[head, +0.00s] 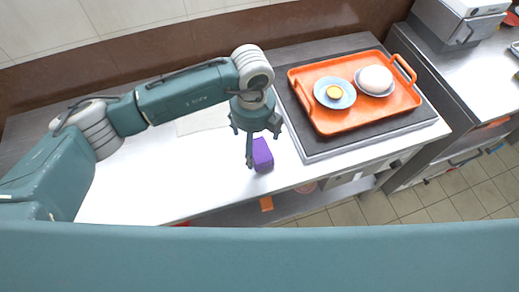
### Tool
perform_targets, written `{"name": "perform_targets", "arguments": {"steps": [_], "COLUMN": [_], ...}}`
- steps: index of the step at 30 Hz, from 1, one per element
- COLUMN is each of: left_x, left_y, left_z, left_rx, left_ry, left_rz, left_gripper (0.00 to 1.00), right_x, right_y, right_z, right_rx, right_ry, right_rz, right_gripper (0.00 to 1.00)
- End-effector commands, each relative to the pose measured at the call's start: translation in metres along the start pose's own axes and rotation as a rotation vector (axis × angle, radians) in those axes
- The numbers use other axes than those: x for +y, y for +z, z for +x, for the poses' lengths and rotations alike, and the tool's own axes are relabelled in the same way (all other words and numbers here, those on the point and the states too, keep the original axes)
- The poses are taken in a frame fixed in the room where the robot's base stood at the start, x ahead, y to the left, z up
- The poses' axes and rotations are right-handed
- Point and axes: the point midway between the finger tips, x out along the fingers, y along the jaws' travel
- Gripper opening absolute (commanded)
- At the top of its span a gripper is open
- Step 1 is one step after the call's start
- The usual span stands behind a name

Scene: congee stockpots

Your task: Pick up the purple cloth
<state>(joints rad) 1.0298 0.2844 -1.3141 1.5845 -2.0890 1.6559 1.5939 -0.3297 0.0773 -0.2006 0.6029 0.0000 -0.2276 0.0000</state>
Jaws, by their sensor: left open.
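The purple cloth (263,155) looks like a small folded block on the white counter, near its front edge and left of the dark mat. My left gripper (262,150) is right above and beside it, pointing down with its fingers open. One finger comes down along the cloth's left side. I cannot tell whether the finger touches the cloth. The gripper hides part of the cloth's top and back. My right gripper is not in view.
An orange tray (318,117) with a small bowl (334,93) and a plate holding a white round item (376,80) sits on the dark mat (420,118) to the right. The white counter (170,185) is clear at left. A steel unit (455,25) stands far right.

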Motion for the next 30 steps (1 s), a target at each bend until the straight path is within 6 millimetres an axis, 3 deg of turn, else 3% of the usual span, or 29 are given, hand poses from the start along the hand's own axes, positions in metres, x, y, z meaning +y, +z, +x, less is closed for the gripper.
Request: {"name": "perform_targets", "arguments": {"steps": [6,10,14,19,27,30], "left_x": [-0.003,-0.003,-0.004,-0.004,-0.004,-0.004], "left_y": [-0.001,0.000,0.000,0.000,0.000,0.000], "left_z": [0.025,0.044,0.051,0.052,0.052,0.052], "left_rx": [0.003,0.002,0.001,0.000,0.000,0.000], "left_ry": [0.004,0.002,-0.001,-0.001,-0.001,-0.001], "left_rz": [-0.001,-0.001,0.001,0.001,0.001,0.000], "left_gripper": [0.91,0.91,0.91,0.91,0.41,0.41], "right_x": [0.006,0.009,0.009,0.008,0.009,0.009], "right_y": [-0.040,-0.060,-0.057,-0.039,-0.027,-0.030], "right_z": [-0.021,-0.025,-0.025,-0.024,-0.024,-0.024], "right_rx": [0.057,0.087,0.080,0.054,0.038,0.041], "right_ry": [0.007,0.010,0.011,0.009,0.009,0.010], "right_rz": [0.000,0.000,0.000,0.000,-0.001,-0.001], "right_gripper": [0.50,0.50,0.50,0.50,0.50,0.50]}}
